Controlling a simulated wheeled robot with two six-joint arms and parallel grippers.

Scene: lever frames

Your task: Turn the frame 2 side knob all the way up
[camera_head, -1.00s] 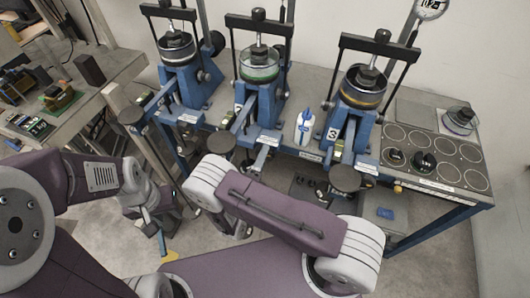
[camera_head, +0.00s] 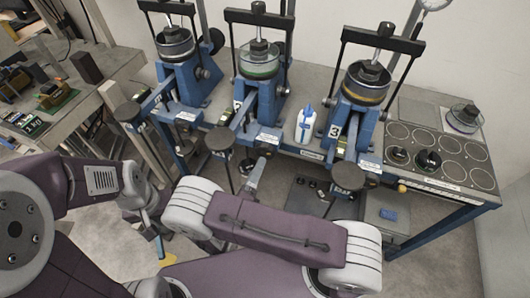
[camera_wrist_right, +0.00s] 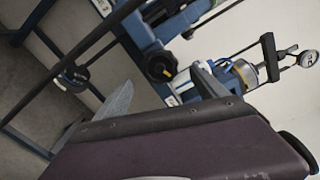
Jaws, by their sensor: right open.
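Frame 2 (camera_head: 258,95) is the middle blue lever frame, with a green-banded cylinder. A small round knob (camera_head: 284,91) shows on its right side; its setting is too small to read. A black round disc (camera_head: 219,139) stands out in front of the frame. My right gripper's grey finger (camera_head: 254,178) is below the bench's front edge, right of that disc. In the right wrist view, my right gripper (camera_wrist_right: 160,90) is open and empty, with a black round part (camera_wrist_right: 161,67) beyond the gap. My left gripper is low at the left; its fingers are not clear.
Frame 1 (camera_head: 180,75) stands at left and frame 3 (camera_head: 360,105) at right. A white bottle (camera_head: 305,125) stands between frames 2 and 3. A plate with ring marks (camera_head: 440,155) lies on the bench's right. My purple right forearm covers the floor in front.

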